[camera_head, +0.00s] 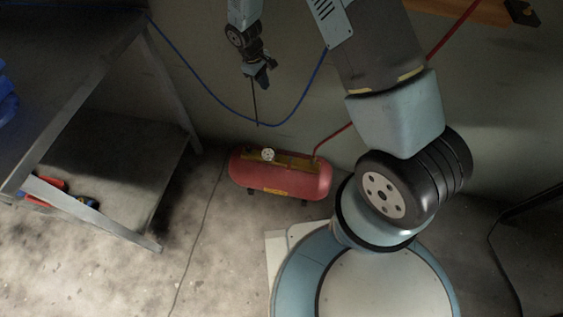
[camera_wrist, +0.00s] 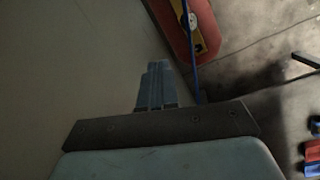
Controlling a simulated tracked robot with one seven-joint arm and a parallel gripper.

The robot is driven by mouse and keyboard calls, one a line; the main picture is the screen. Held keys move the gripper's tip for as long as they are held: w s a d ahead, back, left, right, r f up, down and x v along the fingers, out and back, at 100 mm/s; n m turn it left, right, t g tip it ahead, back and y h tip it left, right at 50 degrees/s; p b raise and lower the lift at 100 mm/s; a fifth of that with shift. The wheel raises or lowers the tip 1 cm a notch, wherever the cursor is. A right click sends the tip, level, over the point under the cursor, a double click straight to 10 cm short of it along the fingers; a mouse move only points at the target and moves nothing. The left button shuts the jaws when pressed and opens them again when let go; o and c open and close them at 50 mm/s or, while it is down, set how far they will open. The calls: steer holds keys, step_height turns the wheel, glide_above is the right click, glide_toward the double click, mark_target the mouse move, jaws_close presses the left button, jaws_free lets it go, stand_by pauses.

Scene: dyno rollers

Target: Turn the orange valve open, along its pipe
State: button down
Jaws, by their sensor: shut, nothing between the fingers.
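I cannot make out the orange valve in either view. A red pipe (camera_head: 335,138) rises from the red tank (camera_head: 300,182), passes behind my arm and shows again at the upper right. My gripper (camera_head: 262,76) hangs in front of the wall, above and behind the tank in the picture. In the wrist view my gripper's blue fingers (camera_wrist: 156,72) are together with nothing between them. A thin dark line runs down from below the gripper in the head view; I cannot tell what it is.
A blue hose (camera_head: 190,73) sags along the wall close to my gripper. A metal table (camera_head: 70,85) with a lower shelf stands at left, with red and blue items (camera_head: 70,195) on the shelf. An orange-brown board (camera_head: 470,10) is at the upper right. The floor in front is clear.

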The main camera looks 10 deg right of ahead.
mark_target(290, 164)
steer(key=s+a+f+n, duration=0.1)
steer(key=s+f, duration=0.2)
steer(key=f, duration=0.6)
steer(key=s+f+n+g+h, duration=0.1)
steer(key=s+f, duration=0.2)
steer(key=f, duration=0.6)
steer(key=s+a+f+n, duration=0.1)
steer(key=s+f+n, duration=0.1)
steer(key=f, duration=0.7)
steer(key=shift+s+a+h, duration=0.3)
steer(key=shift+s+a, duration=0.05)
steer(key=shift+s, duration=0.5)
steer(key=shift+f, duration=0.1)
steer(key=x, duration=1)
steer(key=shift+s+f, duration=0.1)
steer(key=shift+s, duration=0.1)
steer(key=shift+s+d, duration=0.15)
steer(key=shift+d, duration=0.45)
steer(key=shift+s+d, duration=0.2)
steer(key=shift+d, duration=0.35)
steer(key=shift+s+d, duration=0.3)
steer(key=shift+d, duration=0.4)
